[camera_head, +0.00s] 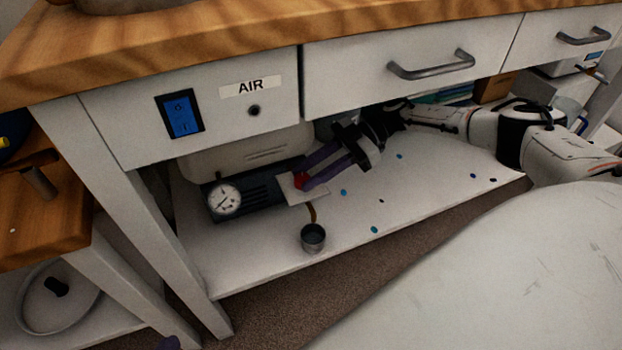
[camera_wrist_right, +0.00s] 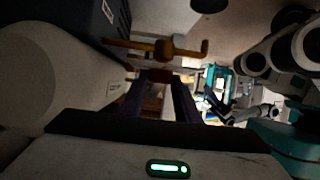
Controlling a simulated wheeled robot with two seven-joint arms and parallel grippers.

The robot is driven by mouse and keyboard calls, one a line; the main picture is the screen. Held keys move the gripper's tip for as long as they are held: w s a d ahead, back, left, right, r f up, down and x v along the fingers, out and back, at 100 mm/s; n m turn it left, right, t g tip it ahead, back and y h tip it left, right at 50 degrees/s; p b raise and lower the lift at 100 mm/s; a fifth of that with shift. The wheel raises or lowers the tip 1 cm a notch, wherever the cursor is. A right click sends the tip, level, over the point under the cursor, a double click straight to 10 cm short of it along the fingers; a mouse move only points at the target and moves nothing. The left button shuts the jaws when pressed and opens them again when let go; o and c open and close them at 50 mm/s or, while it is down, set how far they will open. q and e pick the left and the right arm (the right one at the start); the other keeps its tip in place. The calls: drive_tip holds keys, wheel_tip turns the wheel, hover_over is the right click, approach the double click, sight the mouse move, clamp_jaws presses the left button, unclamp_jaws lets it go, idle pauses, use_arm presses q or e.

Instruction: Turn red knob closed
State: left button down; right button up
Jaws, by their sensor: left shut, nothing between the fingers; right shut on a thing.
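The red knob (camera_head: 299,181) is on the front of the dark pump unit (camera_head: 262,197) on the shelf under the bench. My right gripper (camera_head: 309,178) reaches in from the right with its purple fingers shut on the knob. In the right wrist view the knob (camera_wrist_right: 160,75) shows dark red between the fingertips (camera_wrist_right: 158,86), below a brass pipe fitting (camera_wrist_right: 163,48). The knob is partly hidden by the fingers, and its turn angle cannot be told.
A round gauge (camera_head: 224,200) is on the pump's left end. A small metal cup (camera_head: 313,238) stands on the shelf (camera_head: 350,215) below a brass spout (camera_head: 312,213). The bench drawers (camera_head: 400,62) hang above the arm. A blue switch (camera_head: 180,116) sits beside the AIR label (camera_head: 250,87).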

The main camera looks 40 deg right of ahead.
use_arm(q)
drive_tip(key=shift+d+r+h+b, duration=0.3)
drive_tip(key=shift+d+r+b, duration=0.05)
drive_tip(key=shift+r+b, duration=0.2)
use_arm(e)
drive_tip(key=shift+w+a+n+g, duration=0.1)
drive_tip(key=shift+w+n+g, duration=0.15)
drive_tip(key=shift+n+g, duration=0.85)
drive_tip(key=shift+g, duration=0.4)
use_arm(q)
drive_tip(key=shift+r+t, duration=0.15)
drive_tip(key=shift+t, duration=0.15)
use_arm(e)
drive_tip(key=shift+a+n, duration=0.1)
drive_tip(key=shift+n, duration=0.2)
drive_tip(key=o, duration=1)
use_arm(q)
drive_tip(key=shift+r, duration=0.2)
use_arm(e)
drive_tip(key=shift+s+d, duration=0.15)
drive_tip(key=shift+d, duration=0.05)
